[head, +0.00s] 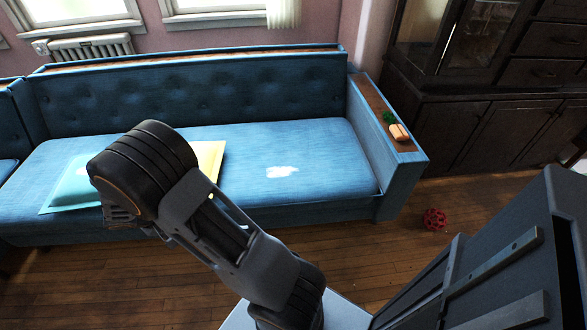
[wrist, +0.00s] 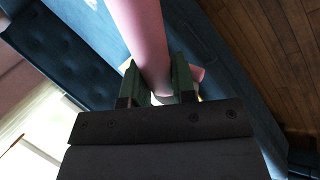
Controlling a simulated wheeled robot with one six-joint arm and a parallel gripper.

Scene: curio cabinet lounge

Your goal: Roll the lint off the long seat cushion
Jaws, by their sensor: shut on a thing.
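The long seat cushion (head: 315,150) is blue and belongs to a tufted blue sofa. A white patch of lint (head: 282,172) lies on its right half. In the wrist view my gripper (wrist: 156,80) is shut on a smooth pink rod-like thing (wrist: 140,30), perhaps the lint roller's handle. A white part shows between the fingers; the rest of the held thing is hidden or out of view. In the head view my arm crosses in front of the cushion, and my gripper is hidden behind it.
A teal pillow (head: 75,188) and a yellow one (head: 210,158) lie on the seat at left. The wood-topped armrest (head: 372,98) holds a small orange-and-green thing (head: 398,131). A dark cabinet (head: 480,120) stands at right.

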